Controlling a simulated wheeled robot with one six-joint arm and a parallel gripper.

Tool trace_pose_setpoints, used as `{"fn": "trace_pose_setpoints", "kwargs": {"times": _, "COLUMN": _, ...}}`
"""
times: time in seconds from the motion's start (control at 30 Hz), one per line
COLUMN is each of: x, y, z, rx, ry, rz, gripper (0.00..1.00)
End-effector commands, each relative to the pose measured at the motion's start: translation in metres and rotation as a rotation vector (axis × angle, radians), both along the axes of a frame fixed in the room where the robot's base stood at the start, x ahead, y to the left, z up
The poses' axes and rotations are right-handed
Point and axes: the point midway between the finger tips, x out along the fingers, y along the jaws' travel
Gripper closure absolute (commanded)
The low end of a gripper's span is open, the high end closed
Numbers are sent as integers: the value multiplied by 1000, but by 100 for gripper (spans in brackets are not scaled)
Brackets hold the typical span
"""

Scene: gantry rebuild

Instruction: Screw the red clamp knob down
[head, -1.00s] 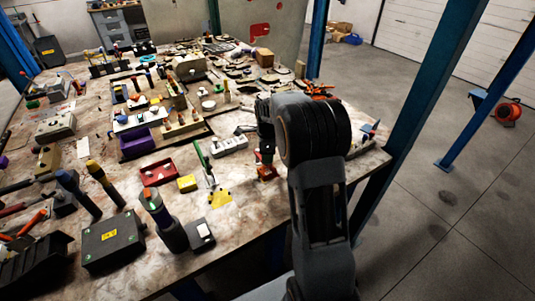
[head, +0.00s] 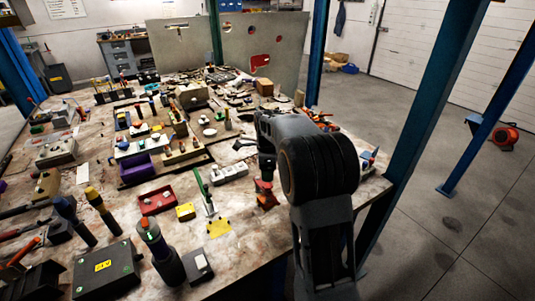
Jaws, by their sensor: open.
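A small red part (head: 266,197), which looks like the red clamp with its knob, sits near the right front edge of the workbench (head: 240,262). My gripper (head: 264,180) points down right at the top of it, with my dark arm reaching in from the right. The jaws are open and small in the picture. I cannot tell whether they are around the knob or just above it. My wrist hides part of the knob.
A white block with round holes (head: 229,173) and a green-handled upright tool (head: 202,187) stand left of the gripper. A blue post (head: 425,120) rises at the right.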

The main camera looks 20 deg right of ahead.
Motion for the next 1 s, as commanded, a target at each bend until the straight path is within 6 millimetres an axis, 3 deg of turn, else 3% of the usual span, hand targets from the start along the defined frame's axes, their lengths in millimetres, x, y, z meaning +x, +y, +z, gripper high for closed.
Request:
{"fn": "trace_pose_setpoints", "kwargs": {"times": 0.2, "x": 1, "y": 0, "z": 45, "rx": -1, "ry": -4, "rz": 0, "gripper": 40}}
{"fn": "trace_pose_setpoints", "kwargs": {"times": 0.4, "x": 1, "y": 0, "z": 71, "rx": -1, "ry": -2, "rz": 0, "gripper": 40}}
{"fn": "trace_pose_setpoints", "kwargs": {"times": 0.6, "x": 0, "y": 0, "z": 83, "rx": 0, "ry": 0, "rz": 0, "gripper": 40}}
{"fn": "trace_pose_setpoints", "kwargs": {"times": 1.0, "x": 0, "y": 0, "z": 84, "rx": 0, "ry": -1, "rz": 0, "gripper": 40}}
